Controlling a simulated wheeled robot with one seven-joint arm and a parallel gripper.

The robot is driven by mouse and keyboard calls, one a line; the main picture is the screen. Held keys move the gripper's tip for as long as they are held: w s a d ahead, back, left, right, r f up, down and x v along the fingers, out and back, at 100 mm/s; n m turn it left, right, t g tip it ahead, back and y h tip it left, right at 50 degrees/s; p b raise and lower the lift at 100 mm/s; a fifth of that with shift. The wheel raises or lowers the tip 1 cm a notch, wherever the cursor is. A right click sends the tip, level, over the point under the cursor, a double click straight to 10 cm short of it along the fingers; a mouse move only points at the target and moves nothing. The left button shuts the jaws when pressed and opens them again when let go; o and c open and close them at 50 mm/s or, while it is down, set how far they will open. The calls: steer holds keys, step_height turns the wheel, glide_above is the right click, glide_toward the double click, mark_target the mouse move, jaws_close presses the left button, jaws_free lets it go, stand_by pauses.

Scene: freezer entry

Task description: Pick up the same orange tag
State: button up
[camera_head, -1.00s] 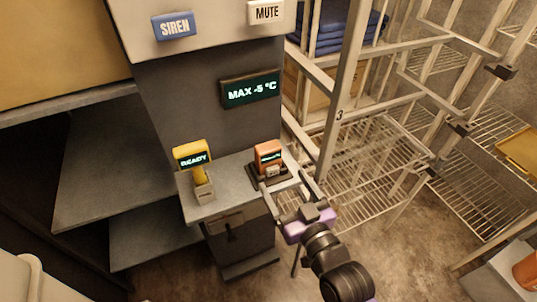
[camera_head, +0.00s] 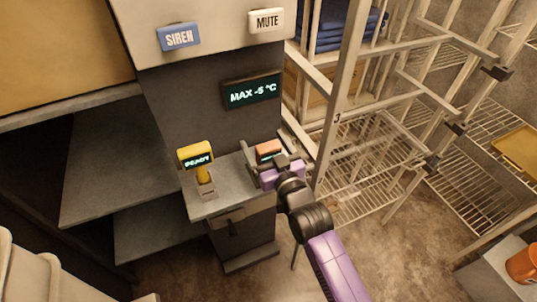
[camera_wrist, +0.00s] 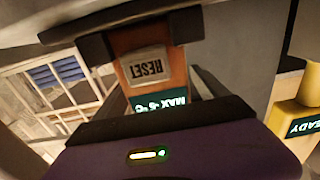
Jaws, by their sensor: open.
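The orange tag (camera_head: 268,147) stands on the right part of the grey ledge, partly hidden behind my gripper. In the wrist view the orange tag (camera_wrist: 172,68) shows a grey RESET label and a dark screen reading MAX -5 °C, both upside down. My gripper (camera_head: 266,156) is open at the tag, with its fingers reaching to either side of it. In the wrist view the dark finger pads (camera_wrist: 140,38) flank the tag's body; whether they touch it I cannot tell. The tag's dark stand is mostly hidden.
A yellow READY device (camera_head: 196,160) stands left on the same ledge (camera_head: 222,205). A MAX -5 °C panel (camera_head: 252,92) is on the wall behind, below the SIREN (camera_head: 179,37) and MUTE (camera_head: 266,20) signs. Wire shelving (camera_head: 370,150) stands close on the right.

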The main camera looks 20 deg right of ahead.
steer(key=shift+w, duration=0.15)
steer(key=c, duration=1.4)
steer(key=shift+c, duration=1.2)
steer(key=shift+r, duration=0.1)
